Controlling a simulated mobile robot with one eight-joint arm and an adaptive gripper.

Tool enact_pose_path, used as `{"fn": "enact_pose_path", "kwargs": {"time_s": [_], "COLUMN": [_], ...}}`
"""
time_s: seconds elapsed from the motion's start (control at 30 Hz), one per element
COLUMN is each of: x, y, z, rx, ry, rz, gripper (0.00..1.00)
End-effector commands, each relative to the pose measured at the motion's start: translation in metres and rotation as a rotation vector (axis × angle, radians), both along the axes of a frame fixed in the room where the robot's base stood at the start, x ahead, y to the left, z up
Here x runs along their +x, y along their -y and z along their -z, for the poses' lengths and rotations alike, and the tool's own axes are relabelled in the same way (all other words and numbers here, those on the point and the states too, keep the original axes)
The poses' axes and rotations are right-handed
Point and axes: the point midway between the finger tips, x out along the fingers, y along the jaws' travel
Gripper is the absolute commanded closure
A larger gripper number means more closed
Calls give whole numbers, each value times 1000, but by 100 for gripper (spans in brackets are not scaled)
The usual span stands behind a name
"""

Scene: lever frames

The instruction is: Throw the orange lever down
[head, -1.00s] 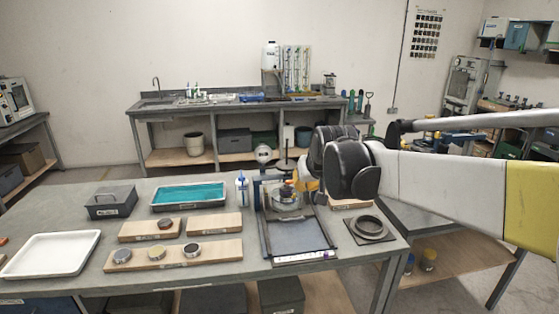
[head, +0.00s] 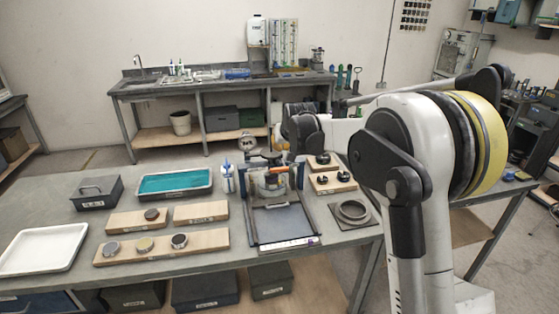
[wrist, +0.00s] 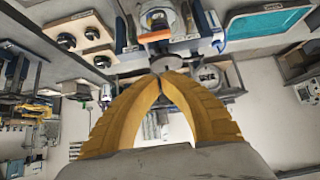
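The orange lever (head: 279,170) is a short orange bar on the upper part of the framed device (head: 285,222) on the bench. It lies close to level in the head view. In the wrist view the orange lever (wrist: 155,36) is above and just left of my fingertips in the picture, with a gap between. My gripper (wrist: 160,77) shows two yellow fingers with their tips together and nothing visible between them. A grey disc appears just beyond the tips; I cannot tell whether they touch it. My fingers are hidden in the head view.
Wooden blocks with black knobs (head: 331,181) and a ring on a plate (head: 353,212) stand right of the device. A blue-and-white bottle (head: 227,178), a teal tray (head: 175,183) and boards with pucks (head: 160,246) are to its left. The bench front-left holds a white tray (head: 42,249).

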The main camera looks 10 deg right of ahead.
Motion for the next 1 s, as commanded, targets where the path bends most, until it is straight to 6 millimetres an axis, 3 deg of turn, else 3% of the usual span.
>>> {"fn": "enact_pose_path", "kwargs": {"time_s": [0.17,0.57,0.73,1.0], "x": [14,72,70,69], "y": [0,0,0,0], "z": [15,74,99,110], "rx": [0,0,0,0], "ry": [0,0,0,0], "rz": [0,0,0,0], "gripper": [100,100,100,100]}}
